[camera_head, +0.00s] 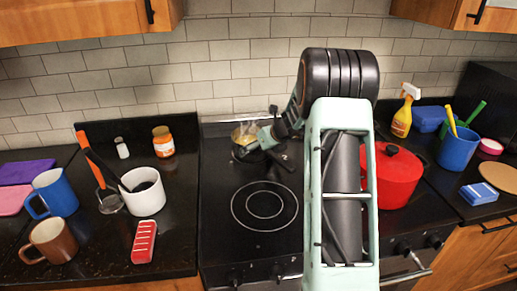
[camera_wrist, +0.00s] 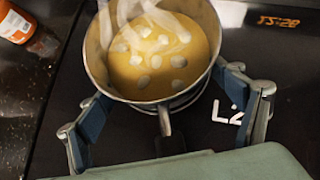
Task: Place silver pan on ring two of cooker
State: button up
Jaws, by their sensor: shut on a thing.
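The silver pan (camera_wrist: 94,68) holds yellow soup with white pieces, and steam rises from it. Its short handle (camera_wrist: 165,121) points toward my wrist. In the head view the pan (camera_head: 238,154) is at the back left of the black cooker (camera_head: 225,190), partly hidden by my gripper (camera_head: 270,141). Ring lines show under the pan beside an "L2" mark (camera_wrist: 228,110). I cannot tell whether the pan touches the cooktop.
The front left ring (camera_head: 265,205) is bare. A red lidded pot (camera_head: 397,178) stands on the cooker's right, partly behind my arm. A spray bottle (camera_head: 402,117) and blue cup (camera_head: 457,148) are further right. Mugs, a white utensil pot (camera_head: 145,199) and jars crowd the left counter.

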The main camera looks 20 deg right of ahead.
aim_at(271, 153)
jog(key=o, duration=1.8)
jog(key=shift+f, duration=0.1)
jog(key=shift+o, duration=0.2)
jog(key=shift+s+r, duration=0.15)
jog(key=shift+r, duration=0.15)
jog(key=v, duration=1.1)
jog(key=shift+s+d+r, duration=0.1)
jog(key=shift+s+r, duration=0.1)
jog(key=shift+p, duration=0.3)
